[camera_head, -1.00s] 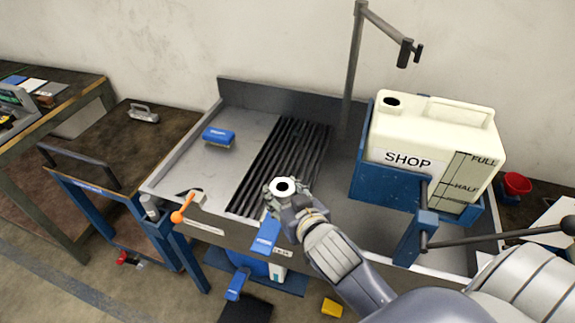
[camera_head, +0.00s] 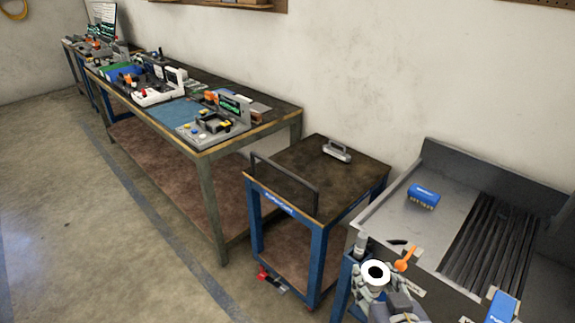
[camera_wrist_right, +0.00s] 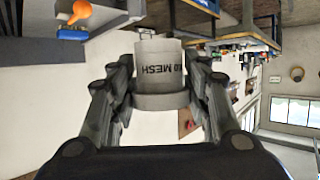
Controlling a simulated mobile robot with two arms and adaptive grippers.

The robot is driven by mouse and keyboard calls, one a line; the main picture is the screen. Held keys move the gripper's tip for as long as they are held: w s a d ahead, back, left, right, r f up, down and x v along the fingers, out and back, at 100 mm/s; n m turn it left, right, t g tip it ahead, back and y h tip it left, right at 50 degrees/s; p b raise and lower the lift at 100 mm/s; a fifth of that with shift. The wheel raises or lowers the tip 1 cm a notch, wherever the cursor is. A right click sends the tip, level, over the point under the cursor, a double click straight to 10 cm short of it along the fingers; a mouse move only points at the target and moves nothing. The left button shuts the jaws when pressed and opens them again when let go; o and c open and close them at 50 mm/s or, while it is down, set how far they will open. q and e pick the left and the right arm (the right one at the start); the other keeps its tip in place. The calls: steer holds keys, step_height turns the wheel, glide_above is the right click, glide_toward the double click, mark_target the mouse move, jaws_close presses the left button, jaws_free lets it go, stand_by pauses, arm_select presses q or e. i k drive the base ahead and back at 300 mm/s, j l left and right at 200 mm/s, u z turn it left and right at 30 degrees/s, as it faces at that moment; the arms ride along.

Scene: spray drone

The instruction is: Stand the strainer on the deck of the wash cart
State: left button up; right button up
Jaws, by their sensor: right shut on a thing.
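The strainer (camera_head: 376,272) shows from above as a white ring with a dark centre. In the right wrist view it is a pale grey cylinder (camera_wrist_right: 160,66) lettered "MESH" with a thicker collar. My right gripper (camera_head: 374,286) is shut on it, with fingers on both sides of the collar. It is near the sink's front left corner, right of the wash cart. The wash cart, taken to be the blue-framed cart, has a dark brown deck (camera_head: 310,172); a grey handled object (camera_head: 337,151) stands at its back. My left gripper is not in view.
A grey handle rail (camera_head: 290,180) rises along the cart's left side. A long workbench (camera_head: 205,145) stands left. Most of the cart deck is clear.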

mark_target(308, 176)
steer(key=i+j, duration=0.5)
steer(key=i, duration=0.15)
steer(key=i+j, duration=0.5)
steer(key=i, duration=0.15)
steer(key=i+l, duration=0.25)
steer(key=i, duration=0.15)
steer(key=i+l, duration=0.25)
steer(key=i, duration=0.15)
